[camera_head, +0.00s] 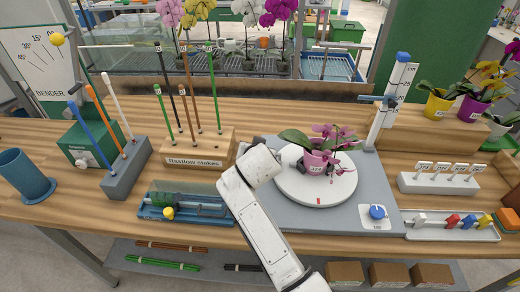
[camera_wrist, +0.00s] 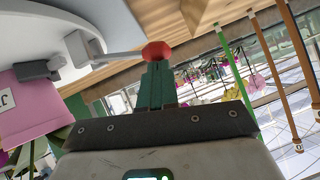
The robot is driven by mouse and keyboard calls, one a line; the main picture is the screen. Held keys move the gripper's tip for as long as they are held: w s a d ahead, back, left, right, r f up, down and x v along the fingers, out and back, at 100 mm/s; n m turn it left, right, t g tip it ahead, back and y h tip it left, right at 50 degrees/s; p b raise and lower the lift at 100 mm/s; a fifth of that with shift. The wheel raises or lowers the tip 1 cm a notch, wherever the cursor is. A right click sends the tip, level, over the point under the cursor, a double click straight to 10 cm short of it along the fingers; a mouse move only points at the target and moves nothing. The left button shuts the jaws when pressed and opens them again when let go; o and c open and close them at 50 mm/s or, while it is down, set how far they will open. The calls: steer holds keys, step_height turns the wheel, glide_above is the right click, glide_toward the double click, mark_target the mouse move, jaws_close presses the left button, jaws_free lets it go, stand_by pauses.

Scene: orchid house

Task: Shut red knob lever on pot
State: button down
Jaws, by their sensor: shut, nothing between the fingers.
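The pink pot (camera_head: 316,168) with a purple orchid stands on the white turntable (camera_head: 310,196). In the wrist view, part of the pot (camera_wrist: 25,100) shows at left, with a dark grey clamp piece (camera_wrist: 38,70) at its wall. A thin pale lever (camera_wrist: 122,54) runs from a light grey block (camera_wrist: 84,48) to the red knob (camera_wrist: 157,51). The green fingers of my gripper (camera_wrist: 157,72) are shut and empty, with their tips right at the red knob; whether they touch it I cannot tell. In the head view my arm hides the fingers and knob.
The stake block (camera_head: 200,150) with upright stakes stands left of the turntable. A height gauge (camera_head: 388,110) stands behind right. A blue dial (camera_head: 377,212) sits at the front right of the grey base. A blue tray fixture (camera_head: 185,207) lies left of my arm.

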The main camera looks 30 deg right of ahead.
steer(key=shift+w+a+f+b, duration=0.15)
steer(key=shift+a+f+b, duration=0.05)
steer(key=shift+f+b, duration=0.15)
steer(key=shift+w+a+f+b, duration=0.15)
steer(key=shift+f+b, duration=0.05)
steer(key=shift+f, duration=0.1)
steer(key=shift+a+f, duration=0.1)
steer(key=shift+f, duration=0.1)
steer(key=s+a+r+p, duration=0.1)
steer(key=s+a+r, duration=0.2)
steer(key=s+r, duration=0.5)
step_height(320, 180, up, 2)
steer(key=shift+a+r, duration=0.1)
steer(key=shift+a, duration=0.25)
steer(key=shift+w, duration=0.1)
stand_by(0.4)
